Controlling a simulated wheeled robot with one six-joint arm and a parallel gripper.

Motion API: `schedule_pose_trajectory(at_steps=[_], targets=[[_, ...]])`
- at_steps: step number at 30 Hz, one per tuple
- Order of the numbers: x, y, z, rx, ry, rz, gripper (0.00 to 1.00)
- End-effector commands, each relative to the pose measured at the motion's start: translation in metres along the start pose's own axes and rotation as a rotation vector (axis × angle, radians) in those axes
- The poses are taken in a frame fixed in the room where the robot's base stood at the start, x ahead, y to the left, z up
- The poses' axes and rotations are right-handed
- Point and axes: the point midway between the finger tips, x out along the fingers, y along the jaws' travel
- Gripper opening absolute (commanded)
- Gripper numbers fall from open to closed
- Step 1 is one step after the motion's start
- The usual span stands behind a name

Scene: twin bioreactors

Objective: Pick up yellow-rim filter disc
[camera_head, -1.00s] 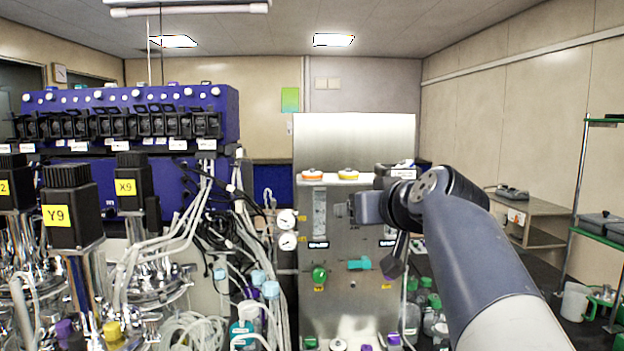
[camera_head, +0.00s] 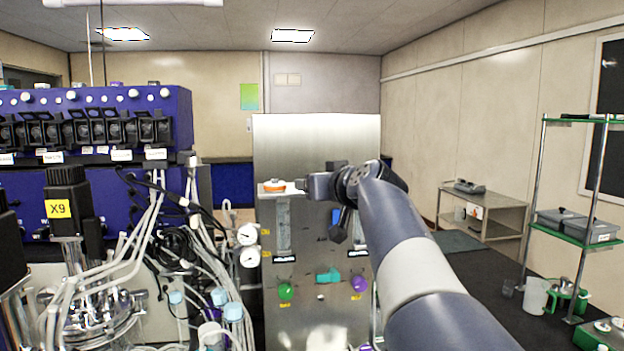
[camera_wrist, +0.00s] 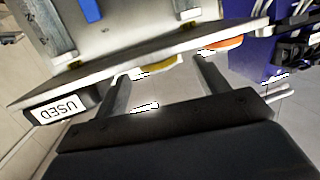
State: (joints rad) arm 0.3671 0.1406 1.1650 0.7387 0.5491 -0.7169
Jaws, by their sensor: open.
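The yellow-rim filter disc (camera_wrist: 160,66) shows in the wrist view on the edge of a steel ledge, partly hidden by the ledge. It appears between the two fingers of my open gripper (camera_wrist: 158,76), with a gap visible to each side. I cannot tell how far the fingers are from it in depth. In the head view my gripper (camera_head: 308,187) is at the ledge and hides most or all of the yellow disc. An orange-rim disc (camera_head: 274,186) sits just left of my gripper; it also shows in the wrist view (camera_wrist: 222,45).
The steel panel (camera_head: 320,140) stands behind the ledge. A box labelled USED (camera_wrist: 62,108) hangs at the ledge, left in the wrist view. Gauges (camera_head: 248,246), tubing and the blue pump rack (camera_head: 120,100) are to the left. Open floor and a side table (camera_head: 485,205) are to the right.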

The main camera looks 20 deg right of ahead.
Motion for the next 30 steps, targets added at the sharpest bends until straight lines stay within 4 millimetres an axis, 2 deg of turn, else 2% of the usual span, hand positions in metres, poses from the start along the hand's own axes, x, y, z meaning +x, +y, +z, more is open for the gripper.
schedule_pose_trajectory(at_steps=[3, 6, 14, 30], targets=[[0.017, 0.001, -0.002, 0.0, -0.002, -0.001, 0.69], [0.024, 0.001, 0.0, 0.0, -0.002, -0.001, 0.69], [0.026, 0.001, 0.001, 0.0, 0.0, 0.0, 0.69], [0.025, 0.001, 0.001, 0.0, 0.0, 0.0, 0.25]])
